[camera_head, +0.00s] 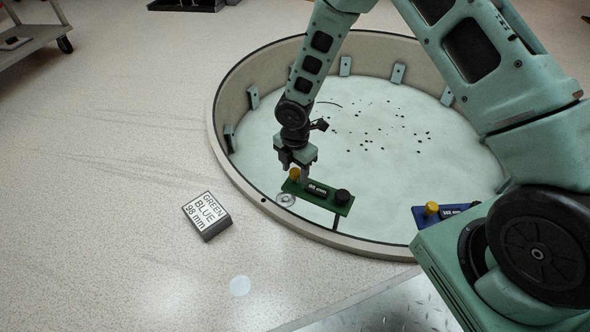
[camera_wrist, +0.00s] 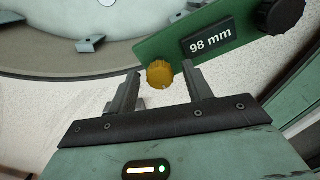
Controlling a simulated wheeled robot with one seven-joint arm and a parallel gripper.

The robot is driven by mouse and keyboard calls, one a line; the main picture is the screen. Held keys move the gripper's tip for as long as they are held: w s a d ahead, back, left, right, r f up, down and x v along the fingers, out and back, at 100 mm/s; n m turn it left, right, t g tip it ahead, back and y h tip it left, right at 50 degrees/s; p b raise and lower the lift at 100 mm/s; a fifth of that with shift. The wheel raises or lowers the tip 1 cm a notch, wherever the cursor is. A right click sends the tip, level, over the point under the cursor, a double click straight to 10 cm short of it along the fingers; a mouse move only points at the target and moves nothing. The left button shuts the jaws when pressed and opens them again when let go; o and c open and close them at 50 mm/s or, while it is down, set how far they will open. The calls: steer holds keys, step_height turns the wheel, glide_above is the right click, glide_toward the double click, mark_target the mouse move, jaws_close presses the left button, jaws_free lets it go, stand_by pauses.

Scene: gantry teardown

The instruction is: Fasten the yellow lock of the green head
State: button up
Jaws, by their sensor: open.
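The green head (camera_head: 322,195) is a flat green bar above the rim of a round basin, with a dark display and a black knob (camera_head: 342,197) at its right end. Its yellow lock (camera_head: 294,175) is a small ridged knob at the left end. In the wrist view the yellow lock (camera_wrist: 160,74) sits between the fingertips of my gripper (camera_wrist: 161,84), with a gap on both sides. The green head (camera_wrist: 160,42) shows "98 mm" on its display there. My gripper (camera_head: 298,168) is open, at the yellow lock in the head view.
A round basin (camera_head: 227,160) with small clips along its inner wall surrounds a pale floor with scattered dark specks. A sign (camera_head: 206,215) reading "GREEN BLUE 98 mm" lies on the floor. A blue head (camera_head: 420,216) with a yellow knob is at right, partly hidden by my arm.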

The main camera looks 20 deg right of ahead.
steer(key=c, duration=1)
steer(key=shift+r+p, duration=0.1)
steer(key=shift+p, duration=0.25)
steer(key=m+p, duration=0.2)
steer(key=p, duration=0.1)
steer(key=shift+r+m, duration=0.15)
steer(key=shift+m, duration=0.25)
steer(key=m+p, duration=0.9)
steer(key=m, duration=0.1)
steer(key=shift+m, duration=0.4)
steer(key=m+p, duration=0.2)
steer(key=m, duration=0.2)
steer(key=shift+f+p, duration=0.2)
steer(key=shift+p, duration=0.15)
steer(key=shift+m, duration=0.3)
